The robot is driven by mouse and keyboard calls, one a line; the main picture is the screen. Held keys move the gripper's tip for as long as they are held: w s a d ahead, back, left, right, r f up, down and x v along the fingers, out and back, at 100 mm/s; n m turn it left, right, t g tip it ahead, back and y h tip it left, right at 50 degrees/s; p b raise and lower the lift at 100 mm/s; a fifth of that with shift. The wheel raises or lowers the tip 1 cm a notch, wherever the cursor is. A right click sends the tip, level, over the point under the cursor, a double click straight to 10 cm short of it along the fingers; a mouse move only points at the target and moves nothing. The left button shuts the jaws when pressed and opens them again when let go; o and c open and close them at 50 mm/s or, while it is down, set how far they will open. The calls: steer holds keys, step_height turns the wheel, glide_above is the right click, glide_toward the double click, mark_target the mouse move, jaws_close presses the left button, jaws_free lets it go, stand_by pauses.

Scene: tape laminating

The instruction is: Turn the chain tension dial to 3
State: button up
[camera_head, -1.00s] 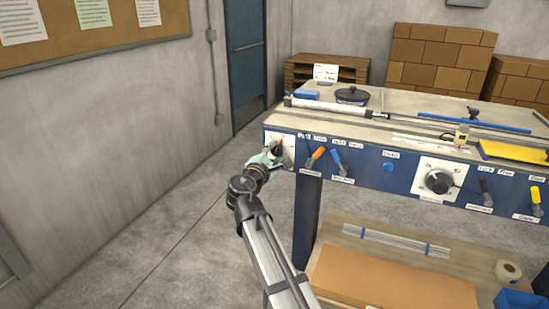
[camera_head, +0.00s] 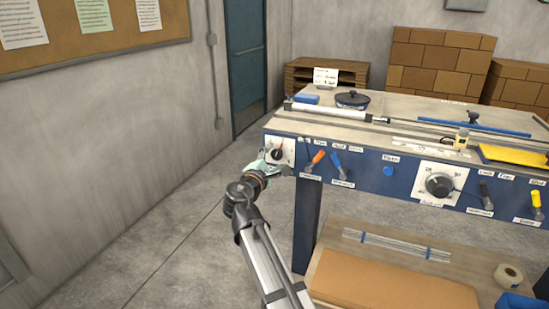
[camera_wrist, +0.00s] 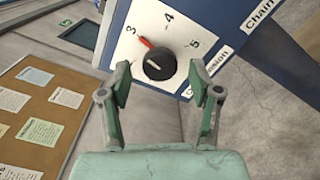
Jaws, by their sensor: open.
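The chain tension dial (camera_wrist: 159,64) is a black round knob with a red pointer on a white plate (camera_wrist: 180,78) numbered 3, 4 and 5. In the wrist view the red pointer aims up-left at the 3. The dial also shows in the head view (camera_head: 277,155) at the left end of the blue front panel. My gripper (camera_wrist: 159,78) is open and empty, its two green-padded fingers apart on either side of the dial in the picture. In the head view my gripper (camera_head: 268,166) is just below and left of the dial, partly over its plate.
A larger black dial (camera_head: 439,185) is farther right on the panel. The grey wall and open floor are to the left.

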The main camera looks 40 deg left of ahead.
steer(key=v, duration=1)
steer(key=shift+s, duration=0.25)
steer(key=shift+d+r, duration=0.1)
steer(key=w+d+f+m+g+h, duration=0.15)
steer(key=d+f+m+g, duration=0.35)
steer(key=f, duration=0.8)
steer(key=w+d+f+m+g+h, duration=0.1)
steer(key=d+f+m+g+h, duration=0.2)
steer(key=d+f, duration=0.7)
steer(key=d+f+m+g+h+p, duration=0.1)
steer(key=d+f+m+g, duration=0.25)
steer(key=d+f, duration=0.65)
steer(key=d+f+m+g+h+p, duration=0.15)
steer(key=d+f+m, duration=0.25)
steer(key=d+f, duration=0.65)
steer(key=s+d+f+m+g, duration=0.5)
steer(key=s+d+f, duration=0.4)
steer(key=d+f, duration=0.35)
steer(key=s+d+f+m+g+y+p, duration=0.1)
steer(key=s+d+f+m+g, duration=0.1)
steer(key=s+d, duration=0.6)
steer(key=s+d+f+m+g+y+p, duration=0.1)
steer(key=s+d+f+m+g, duration=0.2)
steer(key=s+d, duration=0.5)
steer(key=s+m+g, duration=0.1)
steer(key=s, duration=0.2)
steer(key=shift+s+d+f+m+p, duration=0.25)
steer(key=shift+s+d+m+p, duration=0.05)
steer(key=shift+m+p, duration=0.1)
